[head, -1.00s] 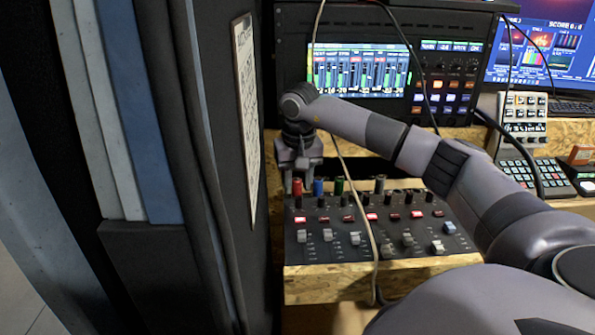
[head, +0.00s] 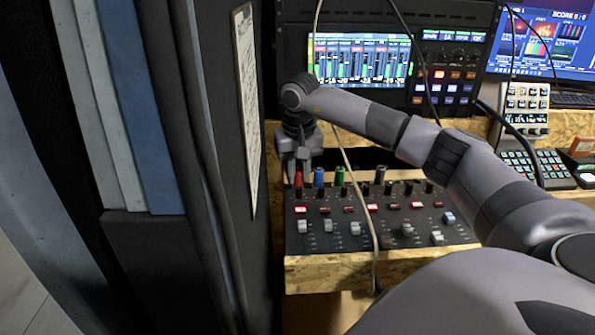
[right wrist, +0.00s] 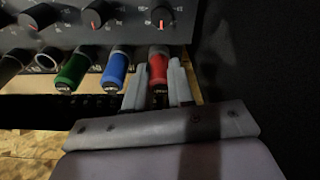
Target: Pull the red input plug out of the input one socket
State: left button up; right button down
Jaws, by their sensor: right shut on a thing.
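The red input plug (head: 298,180) stands at the left end of the row of plugs on the mixer (head: 385,235). In the right wrist view the red plug (right wrist: 158,68) sits between the two fingers of my right gripper (right wrist: 158,85), with its far end at the panel. My right gripper (head: 299,170) is shut on it from above in the head view. The input one socket is hidden behind the plug, so I cannot tell how deep the plug sits. My left gripper is not in view.
A blue plug (head: 319,178) and a green plug (head: 340,177) stand close to the right of the red one. A dark cabinet (head: 235,250) rises just to the left. A pale cable (head: 362,190) hangs across the mixer. A lit rack screen (head: 360,60) is behind.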

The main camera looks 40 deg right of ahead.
jog(key=shift+r+p, duration=1.1)
jog(key=shift+r, duration=0.3)
jog(key=shift+r, duration=0.1)
jog(key=shift+r+p, duration=1.45)
jog(key=shift+p, duration=0.3)
jog(key=shift+f, duration=0.1)
